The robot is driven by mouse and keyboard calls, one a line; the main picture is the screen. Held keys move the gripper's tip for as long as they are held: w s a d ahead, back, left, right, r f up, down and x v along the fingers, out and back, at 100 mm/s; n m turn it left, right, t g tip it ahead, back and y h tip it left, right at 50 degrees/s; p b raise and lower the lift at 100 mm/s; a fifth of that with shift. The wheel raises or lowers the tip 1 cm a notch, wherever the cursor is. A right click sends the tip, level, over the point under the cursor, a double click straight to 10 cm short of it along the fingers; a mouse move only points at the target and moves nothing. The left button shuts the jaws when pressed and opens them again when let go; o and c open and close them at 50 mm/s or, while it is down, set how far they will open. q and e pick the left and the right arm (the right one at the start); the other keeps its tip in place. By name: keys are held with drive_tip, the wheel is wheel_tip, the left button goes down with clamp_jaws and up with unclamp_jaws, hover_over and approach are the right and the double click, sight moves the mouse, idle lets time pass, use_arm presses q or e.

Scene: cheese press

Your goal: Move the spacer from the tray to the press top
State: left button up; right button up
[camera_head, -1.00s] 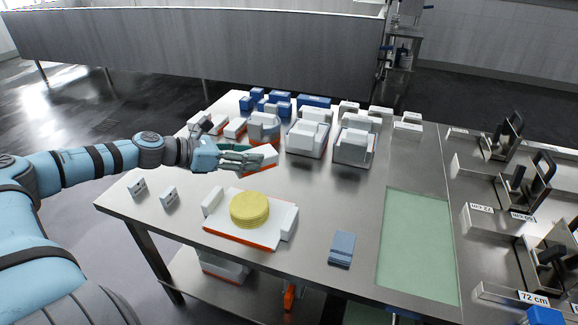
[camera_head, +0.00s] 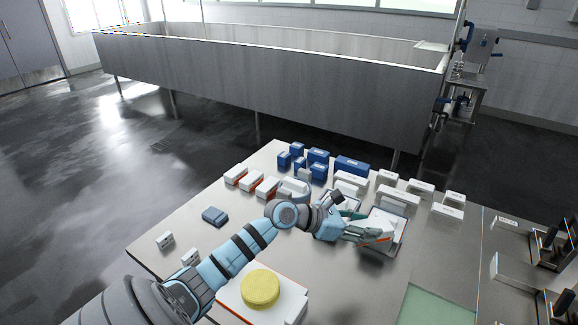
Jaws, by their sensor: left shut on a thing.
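My left gripper (camera_head: 362,232) is at the right-hand white tray (camera_head: 396,248), reaching in from the left. It is shut on a white block with an orange edge (camera_head: 377,240), partly hidden by the fingers. I cannot tell whether the block touches the tray, or surely whether it is the spacer. The tray stands on the steel table. Another tray (camera_head: 352,204) is partly hidden behind the gripper. A yellow round cheese (camera_head: 260,288) lies on a white base (camera_head: 232,295) with an orange edge in front. The press top cannot be made out. My right gripper is not in view.
Several white-and-orange blocks (camera_head: 266,187) and blue blocks (camera_head: 318,156) stand toward the back. A blue-grey block (camera_head: 214,216) lies at the left. White blocks (camera_head: 447,211) stand back right. A green mat (camera_head: 435,309) lies front right.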

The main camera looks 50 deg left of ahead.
use_arm(q)
drive_tip(key=f, duration=0.1)
drive_tip(key=f+b, duration=0.1)
drive_tip(key=f, duration=0.1)
drive_tip(key=shift+w+d+f, duration=0.1)
drive_tip(key=shift+w+f, duration=0.1)
drive_tip(key=shift+w, duration=0.15)
wheel_tip(320, 180, down, 17)
drive_tip(key=b, duration=0.7)
drive_tip(key=shift+s+f+b, duration=0.1)
drive_tip(key=shift+s+b, duration=0.05)
drive_tip(key=shift+b, duration=0.15)
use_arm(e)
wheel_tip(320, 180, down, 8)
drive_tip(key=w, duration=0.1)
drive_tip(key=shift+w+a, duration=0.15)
use_arm(q)
drive_tip(key=shift+f, duration=0.15)
drive_tip(key=o, duration=1.2)
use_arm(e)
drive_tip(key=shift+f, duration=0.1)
use_arm(q)
drive_tip(key=shift+o, duration=0.2)
